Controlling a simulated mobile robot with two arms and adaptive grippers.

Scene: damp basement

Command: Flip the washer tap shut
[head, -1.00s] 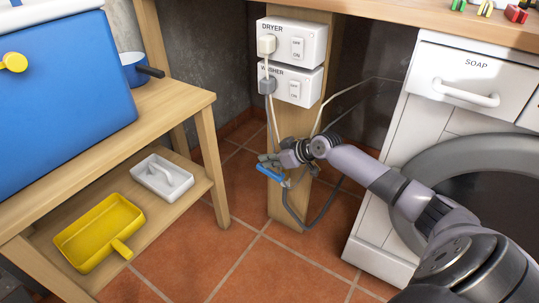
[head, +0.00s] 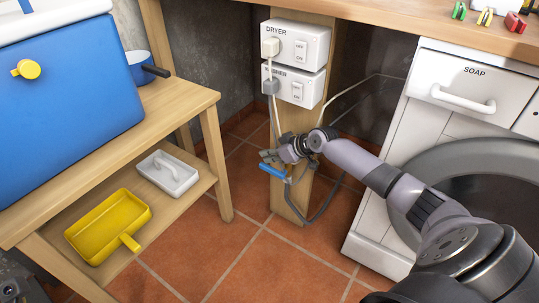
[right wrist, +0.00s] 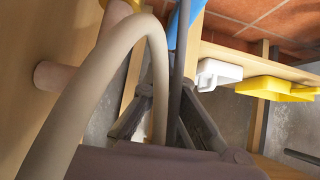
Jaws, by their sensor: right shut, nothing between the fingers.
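The washer tap's blue lever (head: 272,171) sits low on the wooden post, below the sockets. It slants down to the right. My right gripper (head: 268,156) is shut and empty, just above the lever; whether they touch is unclear. The gripper and wrist hide the tap's body. In the right wrist view part of the blue lever (right wrist: 172,24) shows at the top, beyond the fingers. A grey part at the bottom left corner seems to be my left gripper (head: 16,291); its jaws cannot be made out.
A beige hose (right wrist: 80,95) arches close across the right wrist view. A grey hose (head: 325,203) loops beside the post (head: 292,197). The dryer socket (head: 284,38) and washer socket (head: 305,90) are above. The washing machine (head: 385,225) is right, a shelf table (head: 190,103) left.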

